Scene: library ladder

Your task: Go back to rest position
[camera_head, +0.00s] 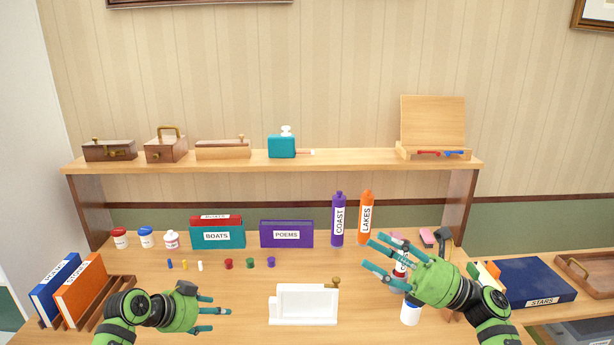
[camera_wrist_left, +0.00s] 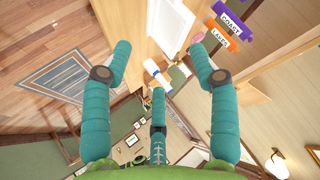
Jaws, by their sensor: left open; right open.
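My left gripper (camera_head: 222,311) is green with teal fingers. It is open and empty above the front left of the desk, to the left of a white tray-like holder (camera_head: 303,305). In the left wrist view its teal fingers (camera_wrist_left: 160,72) are spread with nothing between them. My right gripper (camera_head: 376,262) is open above the right part of the desk, fingers pointing left. A red-and-white bottle (camera_head: 401,265) is partly hidden behind its fingers, and a white jar (camera_head: 410,313) stands below its hand. I cannot tell whether the fingers touch the bottle.
Purple COAST (camera_head: 338,220) and orange LAKES (camera_head: 365,218) tubes stand at the back. BOATS (camera_head: 217,237) and POEMS (camera_head: 286,234) boxes stand under the shelf (camera_head: 340,160). Upright books (camera_head: 82,290) are at left, a blue STARS book (camera_head: 536,281) at right. Small coloured pieces lie mid-desk.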

